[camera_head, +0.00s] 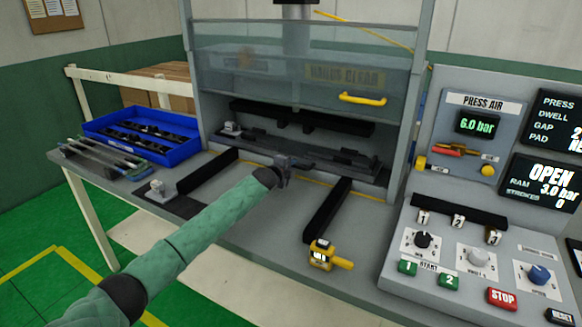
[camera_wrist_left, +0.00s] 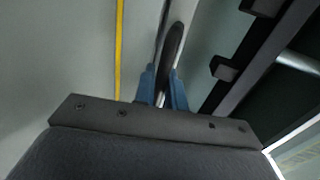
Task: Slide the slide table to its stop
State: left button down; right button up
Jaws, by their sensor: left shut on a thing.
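The slide table (camera_head: 345,162) is a dark flat slab under the press. It sits at the inner end of two black rails. My left gripper (camera_head: 285,172) reaches its front edge from the front left. In the left wrist view, the blue fingertips of my left gripper (camera_wrist_left: 161,88) are shut on a dark rounded handle (camera_wrist_left: 173,45). The gripper hides part of the table's front edge in the head view. My right gripper is in neither view.
The black left rail (camera_head: 207,171) and right rail (camera_head: 327,212) run toward the bench front. A yellow device (camera_head: 322,255) stands at the right rail's front end. A clear guard with a yellow handle (camera_head: 362,98) hangs above. A blue bin (camera_head: 140,135) stands left; the control panel (camera_head: 470,255) is right.

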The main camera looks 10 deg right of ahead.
pick_arm(q)
jog(key=c, duration=1.7)
grip_release()
jog(key=shift+w+r, duration=0.1)
jog(key=shift+r, duration=0.1)
jog(key=shift+o, duration=0.8)
jog(key=shift+w+d+f, duration=0.1)
jog(key=shift+d+f, duration=0.1)
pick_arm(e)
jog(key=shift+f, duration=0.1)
pick_arm(q)
jog(key=shift+a, duration=0.1)
jog(key=shift+s+a, duration=0.4)
jog(key=shift+s, duration=0.15)
jog(key=b+v, duration=0.1)
jog(key=v, duration=0.4)
jog(key=shift+s+r+b, duration=0.1)
jog(key=shift+s+b, duration=0.1)
jog(key=shift+b, duration=0.1)
jog(key=shift+s+a+r, duration=0.2)
jog(key=shift+s+a, duration=0.1)
jog(key=shift+s, duration=0.1)
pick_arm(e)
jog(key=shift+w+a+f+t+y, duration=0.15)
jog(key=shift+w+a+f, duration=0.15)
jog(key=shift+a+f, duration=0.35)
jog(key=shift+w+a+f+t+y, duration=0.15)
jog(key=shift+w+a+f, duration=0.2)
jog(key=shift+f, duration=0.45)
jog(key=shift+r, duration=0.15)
